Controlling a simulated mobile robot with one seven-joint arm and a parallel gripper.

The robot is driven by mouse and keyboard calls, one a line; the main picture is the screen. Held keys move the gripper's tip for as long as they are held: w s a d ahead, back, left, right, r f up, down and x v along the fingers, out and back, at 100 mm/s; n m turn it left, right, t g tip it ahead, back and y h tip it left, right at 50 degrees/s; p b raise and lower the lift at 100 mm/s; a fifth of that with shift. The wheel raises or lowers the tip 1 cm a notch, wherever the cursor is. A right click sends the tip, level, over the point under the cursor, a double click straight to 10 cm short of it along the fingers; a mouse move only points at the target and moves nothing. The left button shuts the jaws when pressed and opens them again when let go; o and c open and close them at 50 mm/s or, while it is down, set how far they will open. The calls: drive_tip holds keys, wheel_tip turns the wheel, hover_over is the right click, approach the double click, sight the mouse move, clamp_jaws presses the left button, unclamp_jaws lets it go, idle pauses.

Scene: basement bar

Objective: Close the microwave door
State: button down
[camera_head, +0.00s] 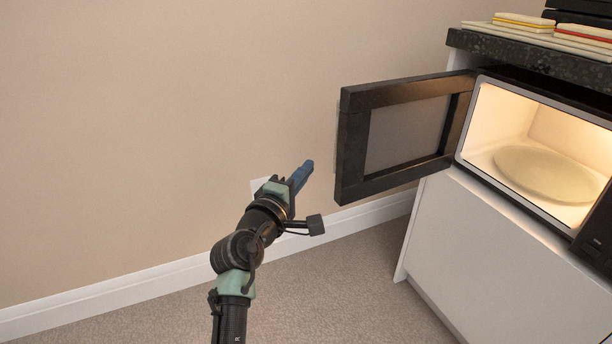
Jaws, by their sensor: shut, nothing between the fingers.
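The microwave (467,160) is at the right, set in a white cabinet below a dark counter. Its interior is lit and a round plate (545,172) lies inside. The microwave door (354,150), a black frame around a see-through pane, stands wide open, swung out to the left from its hinge at the microwave's left edge. My gripper (305,169) is to the left of the door's free edge, with blue fingers pointing up and right. The fingers are shut and empty. In the picture a gap shows between the fingertips and the door.
The white cabinet (470,255) stands under the microwave. Stacked boards or books (530,22) lie on the dark speckled counter (530,48). A beige wall (160,110) with a white baseboard (120,285) runs behind my arm. The carpet (340,290) is clear.

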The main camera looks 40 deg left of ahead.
drive_tip(key=shift+w+d+b, duration=0.3)
drive_tip(key=shift+w+b, duration=0.3)
drive_tip(key=shift+w, duration=0.25)
drive_tip(key=shift+w+d+b, duration=0.25)
drive_tip(key=shift+w+b, duration=0.35)
drive_tip(key=shift+w, duration=0.2)
drive_tip(key=shift+w+d+b, duration=0.3)
drive_tip(key=shift+w+b, duration=0.3)
drive_tip(key=shift+w, duration=0.25)
